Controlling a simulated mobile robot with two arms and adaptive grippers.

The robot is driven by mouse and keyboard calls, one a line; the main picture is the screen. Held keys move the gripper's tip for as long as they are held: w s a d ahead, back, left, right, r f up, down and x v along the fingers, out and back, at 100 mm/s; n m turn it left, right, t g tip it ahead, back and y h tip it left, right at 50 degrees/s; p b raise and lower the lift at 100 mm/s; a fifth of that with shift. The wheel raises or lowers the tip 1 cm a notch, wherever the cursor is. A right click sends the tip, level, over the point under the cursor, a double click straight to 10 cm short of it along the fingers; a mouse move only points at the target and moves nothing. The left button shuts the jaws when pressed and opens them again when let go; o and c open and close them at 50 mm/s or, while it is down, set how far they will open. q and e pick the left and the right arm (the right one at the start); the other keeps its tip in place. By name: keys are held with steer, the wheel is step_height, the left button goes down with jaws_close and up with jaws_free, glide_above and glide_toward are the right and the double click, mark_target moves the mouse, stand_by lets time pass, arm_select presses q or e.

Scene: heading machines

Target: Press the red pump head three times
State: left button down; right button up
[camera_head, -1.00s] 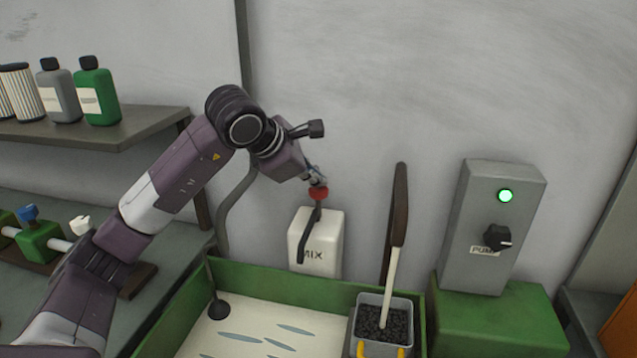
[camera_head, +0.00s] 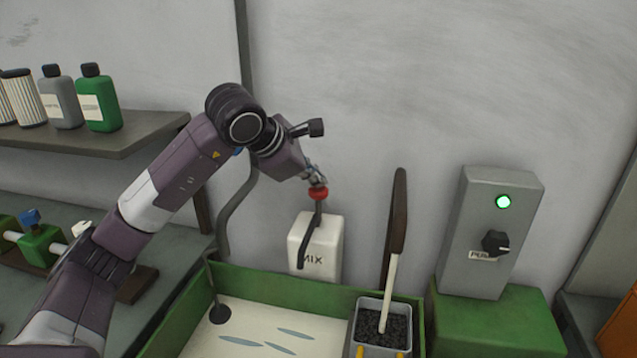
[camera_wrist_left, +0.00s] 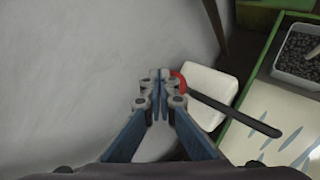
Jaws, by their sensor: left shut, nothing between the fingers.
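The red pump head (camera_head: 319,193) sits on top of the white MIX container (camera_head: 329,236), with a dark spout reaching down in front. My left gripper (camera_head: 316,180) is shut and empty, with its fingertips at the top of the red pump head in the head view. In the left wrist view, the shut fingers (camera_wrist_left: 160,82) partly cover the red pump head (camera_wrist_left: 178,84), which shows just to their right. I cannot tell whether the tips touch it. The dark spout (camera_wrist_left: 235,112) points to the lower right there. My right gripper is not in view.
A green-rimmed tray (camera_head: 285,284) with pale fluid lies below the container. A grey bin of dark granules (camera_head: 373,333) with a long-handled tool stands right of it. A grey pump control box (camera_head: 488,235) with a lit green lamp is farther right. A shelf (camera_head: 120,135) with bottles is at left.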

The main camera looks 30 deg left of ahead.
arm_select(q)
steer(key=shift+r+p, duration=0.3)
steer(key=shift+r, duration=0.3)
steer(key=shift+r, duration=0.15)
step_height(320, 180, up, 5)
steer(key=p, duration=0.4)
stand_by(0.6)
